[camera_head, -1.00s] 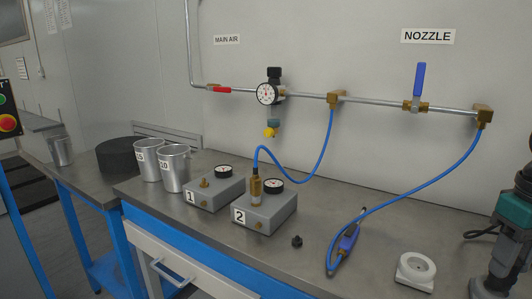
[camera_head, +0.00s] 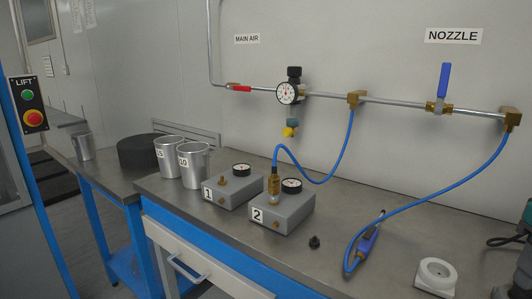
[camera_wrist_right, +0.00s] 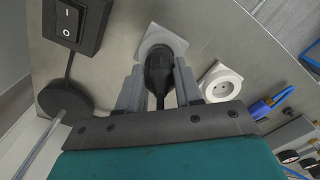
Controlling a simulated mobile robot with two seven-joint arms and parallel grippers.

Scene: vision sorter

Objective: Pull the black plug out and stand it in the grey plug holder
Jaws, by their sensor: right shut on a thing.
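My right gripper (camera_wrist_right: 160,72) is shut on the black plug (camera_wrist_right: 157,76), which sits between its two grey fingers in the right wrist view. The plug's head overlaps a light grey square piece (camera_wrist_right: 152,38), which looks like the grey plug holder. I cannot tell whether the plug is in it or just above it. The white round socket (camera_wrist_right: 221,83) is empty, beside the right finger; it also shows in the head view (camera_head: 437,274). In the head view only part of my right arm shows at the right edge. My left gripper is in no view.
A black switch box (camera_wrist_right: 77,22) and a black round base (camera_wrist_right: 64,100) lie left of the gripper in the wrist view. Two numbered gauge boxes (camera_head: 290,213) stand farther left.

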